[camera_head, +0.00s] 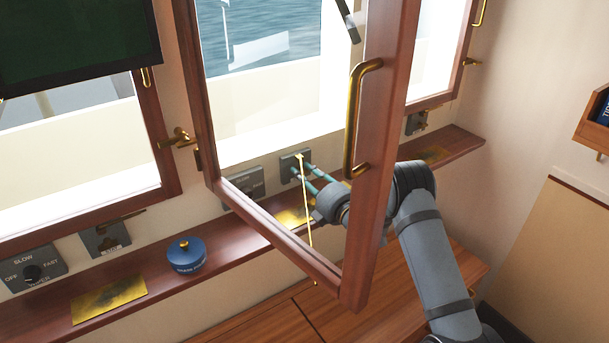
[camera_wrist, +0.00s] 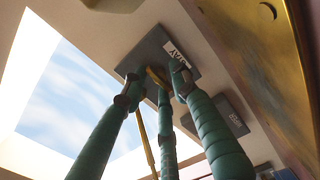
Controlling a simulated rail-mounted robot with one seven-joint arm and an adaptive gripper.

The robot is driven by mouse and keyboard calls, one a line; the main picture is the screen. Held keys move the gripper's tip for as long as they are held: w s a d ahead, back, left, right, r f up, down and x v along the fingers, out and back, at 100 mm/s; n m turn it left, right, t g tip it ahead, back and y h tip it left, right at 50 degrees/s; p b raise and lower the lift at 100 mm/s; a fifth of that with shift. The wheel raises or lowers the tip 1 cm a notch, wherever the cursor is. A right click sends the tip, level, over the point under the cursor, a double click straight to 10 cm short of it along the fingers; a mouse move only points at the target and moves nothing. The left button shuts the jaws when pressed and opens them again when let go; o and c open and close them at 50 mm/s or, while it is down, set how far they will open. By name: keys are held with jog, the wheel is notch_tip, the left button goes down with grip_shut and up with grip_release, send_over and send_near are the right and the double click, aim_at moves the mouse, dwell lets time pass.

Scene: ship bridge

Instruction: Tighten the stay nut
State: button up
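The stay plate (camera_head: 289,171) is a grey plate on the wall under the open window. In the wrist view its label reads STAY (camera_wrist: 175,53). A small brass piece at the plate, seemingly the stay nut (camera_wrist: 155,74), is partly hidden by my fingers. A thin brass stay rod (camera_head: 304,215) runs from the plate down to the bottom rail of the open window frame. My gripper (camera_head: 301,169) has its teal fingertips at the plate. In the wrist view the fingers (camera_wrist: 155,82) stand around the brass piece. Whether they press on it is not clear.
The open wooden window frame (camera_head: 378,150) with its brass handle (camera_head: 354,120) stands between the camera and my gripper. A wooden ledge (camera_head: 230,238) runs below, with a blue lidded pot (camera_head: 187,257) and brass plates. A wiper switch (camera_head: 33,274) is at far left.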

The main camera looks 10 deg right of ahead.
jog(key=c, duration=0.6)
jog(key=shift+d+f+b, duration=0.1)
jog(key=shift+f+b, duration=0.15)
jog(key=shift+b, duration=0.05)
grip_shut()
